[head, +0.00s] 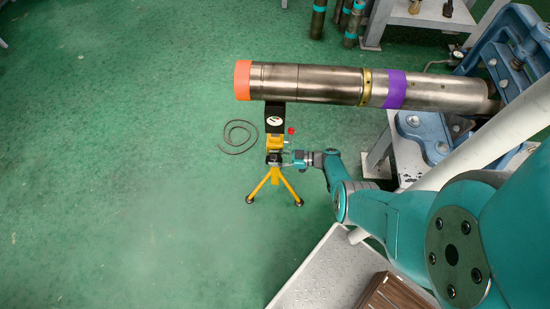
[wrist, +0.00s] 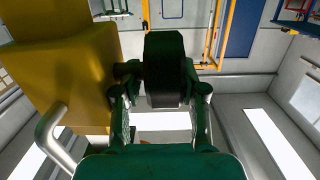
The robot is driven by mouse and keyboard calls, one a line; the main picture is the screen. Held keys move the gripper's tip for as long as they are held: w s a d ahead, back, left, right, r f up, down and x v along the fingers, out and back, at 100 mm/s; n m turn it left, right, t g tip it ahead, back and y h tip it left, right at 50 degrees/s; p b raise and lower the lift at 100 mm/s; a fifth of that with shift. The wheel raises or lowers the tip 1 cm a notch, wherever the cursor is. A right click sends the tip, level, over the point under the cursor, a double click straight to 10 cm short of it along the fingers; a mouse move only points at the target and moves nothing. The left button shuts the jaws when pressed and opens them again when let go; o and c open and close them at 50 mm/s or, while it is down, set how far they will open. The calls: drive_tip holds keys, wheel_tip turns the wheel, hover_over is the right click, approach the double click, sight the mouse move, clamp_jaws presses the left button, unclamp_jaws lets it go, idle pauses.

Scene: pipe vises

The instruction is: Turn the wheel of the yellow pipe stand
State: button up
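The yellow pipe stand (head: 273,142) stands on the green floor on tripod legs, under the orange-banded end of a steel pipe (head: 310,83). In the wrist view its yellow body (wrist: 62,75) fills the left side. The black wheel (wrist: 165,68) is beside the body, between the two fingers of my gripper (wrist: 162,85). The right fingertip looks against the wheel. Whether the left one touches it is unclear. In the head view my gripper (head: 293,160) reaches the stand from the right, and the wheel is too small to make out.
A blue pipe vise (head: 430,137) holds the pipe's right end. A curled cable (head: 237,137) lies on the floor left of the stand. Short pipes (head: 318,20) stand at the top. A bent metal handle (wrist: 48,145) is on the yellow body. The left floor is clear.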

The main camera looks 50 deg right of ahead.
drive_tip(key=v, duration=0.7)
drive_tip(key=shift+s+d, duration=0.1)
